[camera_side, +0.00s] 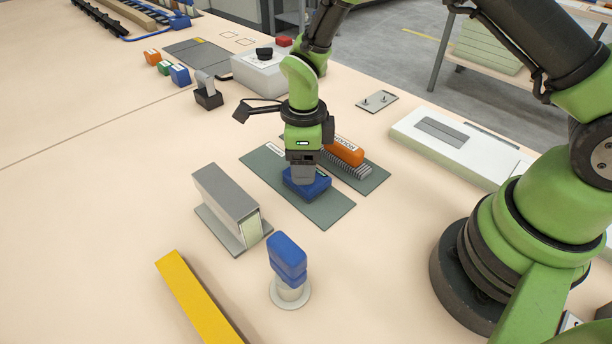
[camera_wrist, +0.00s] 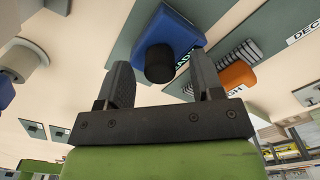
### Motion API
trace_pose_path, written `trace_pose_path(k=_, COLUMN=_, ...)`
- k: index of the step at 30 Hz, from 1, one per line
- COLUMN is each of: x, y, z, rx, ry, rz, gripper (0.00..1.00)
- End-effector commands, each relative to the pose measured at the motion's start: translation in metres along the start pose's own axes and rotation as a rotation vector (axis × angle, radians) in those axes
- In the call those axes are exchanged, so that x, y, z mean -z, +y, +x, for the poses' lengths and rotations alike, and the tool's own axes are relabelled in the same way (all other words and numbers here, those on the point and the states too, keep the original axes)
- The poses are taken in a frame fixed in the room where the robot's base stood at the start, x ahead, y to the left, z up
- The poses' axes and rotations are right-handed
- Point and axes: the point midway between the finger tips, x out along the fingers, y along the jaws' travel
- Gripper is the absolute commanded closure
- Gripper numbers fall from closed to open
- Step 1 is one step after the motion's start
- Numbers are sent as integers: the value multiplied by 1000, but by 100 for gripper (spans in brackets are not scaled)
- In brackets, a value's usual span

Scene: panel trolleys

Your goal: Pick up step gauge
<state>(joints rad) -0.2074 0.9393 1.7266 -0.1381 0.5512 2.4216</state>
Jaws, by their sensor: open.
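My gripper (camera_side: 303,177) points down over a blue block (camera_side: 307,188) on a grey-green mat (camera_side: 328,211). In the wrist view, the fingers of my gripper (camera_wrist: 162,65) are apart, with the block's (camera_wrist: 172,30) dark round knob showing between them. I cannot tell whether they touch it. None of the things carries a readable step gauge label. Another blue piece, with a stepped outline (camera_side: 287,258), sits upright on a round white stand (camera_side: 291,294) at the front; I cannot tell which is the gauge.
An orange-handled brush (camera_side: 343,152) lies right behind my gripper. A grey metal channel (camera_side: 226,203) stands to the left. A yellow bar (camera_side: 196,297) lies at the front left. A white case (camera_side: 455,150) lies at the right. The left of the table is mostly clear.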

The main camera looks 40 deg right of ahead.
Motion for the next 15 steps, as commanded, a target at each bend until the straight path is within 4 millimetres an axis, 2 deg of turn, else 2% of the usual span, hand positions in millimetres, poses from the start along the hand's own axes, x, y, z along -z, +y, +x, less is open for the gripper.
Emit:
trace_pose_path(k=3, x=0, y=0, z=9, rx=-1, ry=0, rz=-1, gripper=39)
trace_pose_path(k=10, x=0, y=0, z=9, rx=0, ry=-1, rz=-1, gripper=42)
trace_pose_path(k=15, x=0, y=0, z=9, rx=0, ry=-1, rz=-1, gripper=81)
